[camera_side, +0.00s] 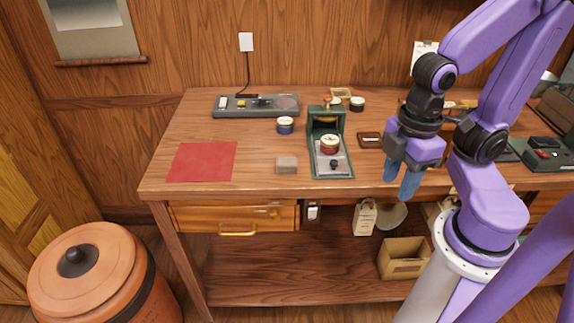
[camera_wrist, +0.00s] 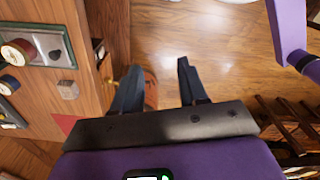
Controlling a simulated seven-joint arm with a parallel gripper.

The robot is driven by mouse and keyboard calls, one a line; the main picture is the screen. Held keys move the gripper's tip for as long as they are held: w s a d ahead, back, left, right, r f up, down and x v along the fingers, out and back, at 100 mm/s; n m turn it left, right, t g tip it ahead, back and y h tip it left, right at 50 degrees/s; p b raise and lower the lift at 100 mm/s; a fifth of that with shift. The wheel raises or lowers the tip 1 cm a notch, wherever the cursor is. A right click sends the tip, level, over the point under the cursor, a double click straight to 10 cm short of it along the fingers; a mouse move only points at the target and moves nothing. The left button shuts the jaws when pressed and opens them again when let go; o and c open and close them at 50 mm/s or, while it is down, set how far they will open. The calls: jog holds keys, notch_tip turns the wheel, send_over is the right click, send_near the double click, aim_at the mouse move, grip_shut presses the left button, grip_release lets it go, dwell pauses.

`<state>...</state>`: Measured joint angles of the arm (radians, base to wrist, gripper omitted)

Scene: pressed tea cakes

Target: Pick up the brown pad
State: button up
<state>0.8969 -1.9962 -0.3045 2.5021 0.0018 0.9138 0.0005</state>
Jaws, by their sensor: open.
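The brown pad (camera_side: 369,140) looks like the small dark brown square lying flat on the table, just right of the green press (camera_side: 345,176) in the side view. I cannot make it out in the wrist view. My gripper (camera_side: 400,178) is open, pointing down near the table's front edge, to the right of the pad and nearer the front, apart from it. In the wrist view my gripper (camera_wrist: 159,68) has its two fingers spread with nothing held between them; the floor and part of the clay jar (camera_wrist: 150,88) show beyond them.

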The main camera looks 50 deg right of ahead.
jog(key=o, duration=0.6)
jog(key=shift+o, duration=0.2)
notch_tip(320, 180, up, 2)
jog(key=m, duration=0.4)
send_over(287, 161)
notch_tip(287, 161, down, 12)
jog(key=shift+d+r, duration=0.1)
jog(key=shift+d, duration=0.05)
jog(key=shift+a+f, duration=0.2)
jog(key=shift+f, duration=2.4)
